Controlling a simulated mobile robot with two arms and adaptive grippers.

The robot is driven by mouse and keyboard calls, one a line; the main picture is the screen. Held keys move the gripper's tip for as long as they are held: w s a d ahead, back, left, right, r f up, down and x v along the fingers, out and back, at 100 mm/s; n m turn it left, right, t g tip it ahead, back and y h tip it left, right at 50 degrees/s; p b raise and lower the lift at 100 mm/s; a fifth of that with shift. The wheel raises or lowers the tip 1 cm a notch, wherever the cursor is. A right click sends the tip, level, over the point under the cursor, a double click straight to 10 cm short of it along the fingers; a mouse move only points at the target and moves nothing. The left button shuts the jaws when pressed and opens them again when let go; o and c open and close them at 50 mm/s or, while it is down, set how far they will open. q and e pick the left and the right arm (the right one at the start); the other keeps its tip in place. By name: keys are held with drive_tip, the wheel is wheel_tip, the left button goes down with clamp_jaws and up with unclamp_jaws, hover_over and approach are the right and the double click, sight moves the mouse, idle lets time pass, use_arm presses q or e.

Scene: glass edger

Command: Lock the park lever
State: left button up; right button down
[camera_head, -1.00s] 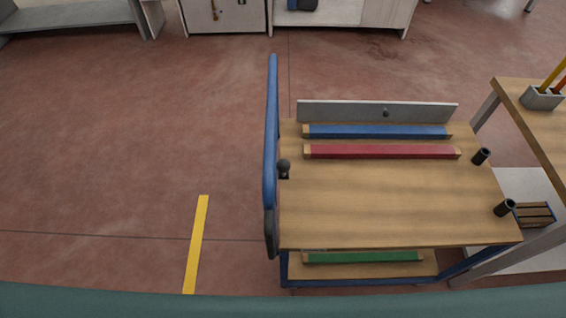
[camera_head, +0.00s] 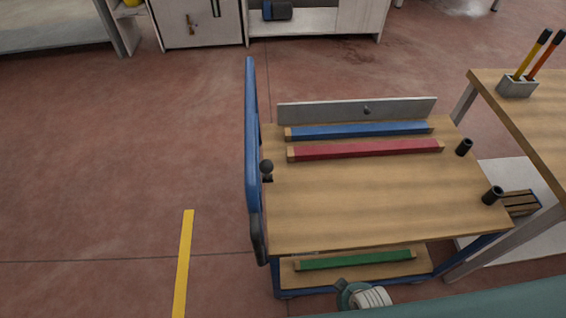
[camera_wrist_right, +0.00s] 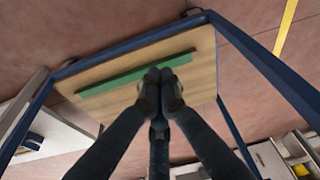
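The cart (camera_head: 380,200) has a wooden top and a blue push handle (camera_head: 252,130) on its left side. A short dark lever with a round knob (camera_head: 266,167) stands at the top's left edge, beside the handle; I take it to be the park lever. My right gripper (camera_wrist_right: 160,76) shows in the right wrist view with its dark fingertips together and nothing visible between them. There it appears in front of the lower shelf and its green bar (camera_wrist_right: 130,75). Part of my right arm shows at the bottom of the head view. My left gripper is out of view.
Blue (camera_head: 360,131) and red (camera_head: 365,149) bars lie on the cart top, with two black tubes at its right edge. A workbench (camera_head: 525,115) with a pencil holder (camera_head: 517,87) stands close on the right. The floor left of the cart is open, with a yellow stripe (camera_head: 183,265).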

drive_tip(key=w+a+r+t+b, duration=0.1)
drive_tip(key=w+r+b, duration=0.1)
drive_tip(key=r, duration=0.8)
drive_tip(key=w+a+r+t+b, duration=0.1)
drive_tip(key=w+r, duration=0.1)
drive_tip(key=r, duration=0.9)
drive_tip(key=w+a+r+t+y, duration=0.1)
drive_tip(key=w, duration=0.2)
drive_tip(key=w+a+r+m+t+y, duration=0.1)
drive_tip(key=w, duration=0.1)
drive_tip(key=w+a+r+m+t, duration=0.1)
drive_tip(key=w+a+r, duration=0.1)
drive_tip(key=w, duration=0.1)
drive_tip(key=shift+w+t+y, duration=0.3)
drive_tip(key=shift+y, duration=0.1)
drive_tip(key=w+a+r+m+t+y, duration=0.45)
drive_tip(key=w+r+y, duration=0.2)
drive_tip(key=r, duration=0.45)
wheel_tip(320, 180, up, 7)
drive_tip(key=d+m+t+y, duration=0.1)
drive_tip(key=d+m+y, duration=0.1)
drive_tip(key=y, duration=0.2)
drive_tip(key=shift+s+d, duration=0.2)
drive_tip(key=shift+s, duration=0.05)
drive_tip(key=shift+m+t, duration=0.25)
